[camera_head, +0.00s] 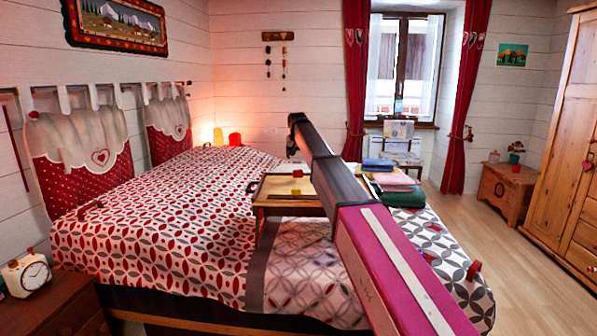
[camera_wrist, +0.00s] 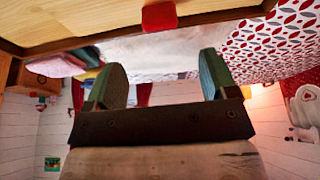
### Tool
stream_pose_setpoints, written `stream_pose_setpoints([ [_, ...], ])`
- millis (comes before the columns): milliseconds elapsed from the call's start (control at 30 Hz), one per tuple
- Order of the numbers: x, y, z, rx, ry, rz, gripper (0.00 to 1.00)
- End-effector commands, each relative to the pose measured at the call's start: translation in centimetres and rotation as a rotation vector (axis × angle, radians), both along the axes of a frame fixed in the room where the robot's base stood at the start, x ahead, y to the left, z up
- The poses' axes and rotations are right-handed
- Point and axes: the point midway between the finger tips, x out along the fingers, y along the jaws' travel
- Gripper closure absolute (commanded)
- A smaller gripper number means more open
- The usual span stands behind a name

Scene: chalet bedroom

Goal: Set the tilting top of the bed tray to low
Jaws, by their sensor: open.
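The wooden bed tray (camera_head: 273,203) stands on the bed, partly behind my arm in the head view. Its light top (camera_head: 278,186) carries small red and yellow items, and I cannot tell its tilt. In the wrist view, the tray's pale wooden panel with a darker edge (camera_wrist: 225,15) crosses the top. A red piece (camera_wrist: 159,16) sits at that edge, beyond the fingertips. My gripper (camera_wrist: 160,62) is open, its two green fingers wide apart with nothing between them.
The bed (camera_head: 150,225) has a red, grey and white patterned cover. Folded cloths (camera_head: 392,180) lie right of the tray, beside my arm. A nightstand with a clock (camera_head: 27,274) is at the lower left. A wardrobe (camera_head: 568,150) stands right, with clear wooden floor (camera_head: 525,265) before it.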

Motion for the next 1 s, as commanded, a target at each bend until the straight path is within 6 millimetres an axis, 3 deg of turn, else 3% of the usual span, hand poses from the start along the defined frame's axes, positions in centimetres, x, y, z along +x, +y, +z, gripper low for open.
stream_pose_setpoints([
  [500,3.3,0.1,-7.7,-0.001,0.001,-0.001,0.21],
  [700,3.8,0.1,-9.0,0.000,-0.001,-0.001,0.21],
  [1000,3.8,0.1,-9.2,0.000,-0.001,-0.001,0.21],
])
